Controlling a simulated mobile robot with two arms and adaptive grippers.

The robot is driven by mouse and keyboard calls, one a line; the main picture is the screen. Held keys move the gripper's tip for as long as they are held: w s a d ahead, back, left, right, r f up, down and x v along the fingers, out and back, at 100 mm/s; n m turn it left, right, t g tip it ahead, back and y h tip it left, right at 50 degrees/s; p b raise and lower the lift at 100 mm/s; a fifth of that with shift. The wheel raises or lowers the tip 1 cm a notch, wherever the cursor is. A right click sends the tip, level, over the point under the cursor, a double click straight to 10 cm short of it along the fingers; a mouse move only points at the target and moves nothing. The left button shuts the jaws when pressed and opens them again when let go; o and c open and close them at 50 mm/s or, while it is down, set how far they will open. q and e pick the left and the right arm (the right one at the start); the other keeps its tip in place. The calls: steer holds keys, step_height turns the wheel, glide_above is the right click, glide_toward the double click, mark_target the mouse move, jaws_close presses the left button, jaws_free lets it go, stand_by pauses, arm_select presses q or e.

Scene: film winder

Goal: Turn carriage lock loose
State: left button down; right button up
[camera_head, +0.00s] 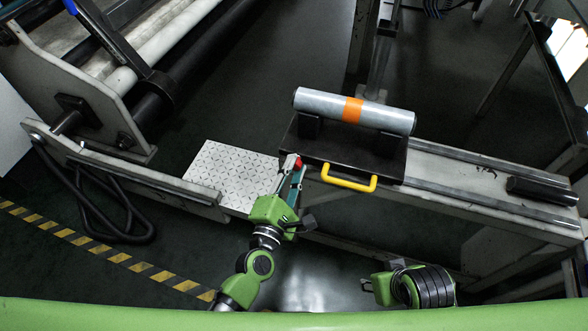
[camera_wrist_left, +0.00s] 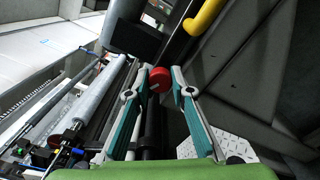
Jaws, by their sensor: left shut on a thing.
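The carriage lock shows as a small red knob (camera_head: 291,162) at the left end of the dark carriage (camera_head: 335,155). My left gripper (camera_head: 297,168) reaches up to it from below, with its fingers at the knob. In the left wrist view the red knob (camera_wrist_left: 160,79) sits between the two fingertips of my left gripper (camera_wrist_left: 160,76), which are shut on it. The knob's shaft is hidden. My right gripper (camera_head: 368,285) is low in the head view, away from the carriage; its fingers are too small to read.
A grey roll (camera_head: 330,103) with an orange band lies on the carriage. A yellow handle (camera_head: 348,180) sticks out of its front, right of my left gripper. The rail (camera_head: 480,181) runs right. A patterned white plate (camera_head: 222,175) lies to the left.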

stand_by(0.5)
arm_select(q)
steer(key=c, duration=1.8)
jaws_free()
steer(key=shift+s+a+f, duration=0.1)
steer(key=shift+s, duration=0.25)
steer(key=v, duration=1.1)
steer(key=shift+s, duration=0.1)
